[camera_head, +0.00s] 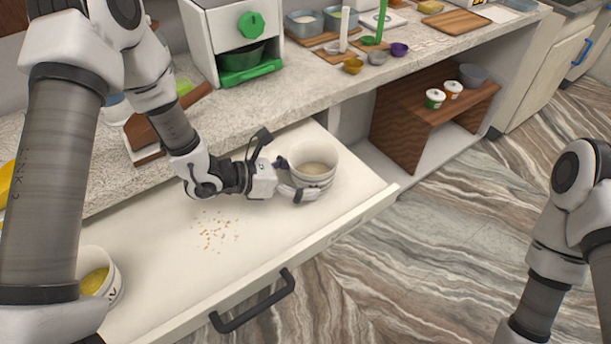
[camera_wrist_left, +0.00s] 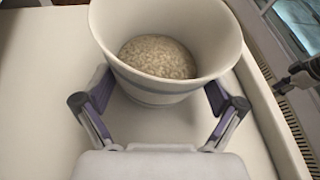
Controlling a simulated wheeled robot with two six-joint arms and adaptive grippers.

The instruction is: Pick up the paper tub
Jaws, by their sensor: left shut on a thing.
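The paper tub (camera_head: 314,161) is white and round with a pale grainy filling. It is upright in the right part of the open drawer (camera_head: 170,255). My left gripper (camera_head: 293,182) is shut on the tub, with its fingers on either side. The tub fills the upper middle of the left wrist view (camera_wrist_left: 165,50), between the two fingers (camera_wrist_left: 160,105). Whether its base touches the drawer floor is hard to tell. My right arm shows at the right edge of the head view, but its gripper is out of the picture.
Another white tub (camera_head: 100,277) with yellow contents is at the drawer's left end. Crumbs (camera_head: 216,232) lie on the drawer floor. The drawer handle (camera_head: 253,303) sticks out in front. A wooden shelf (camera_head: 432,112) with small tubs stands right of the drawer. The counter (camera_head: 310,85) behind is crowded.

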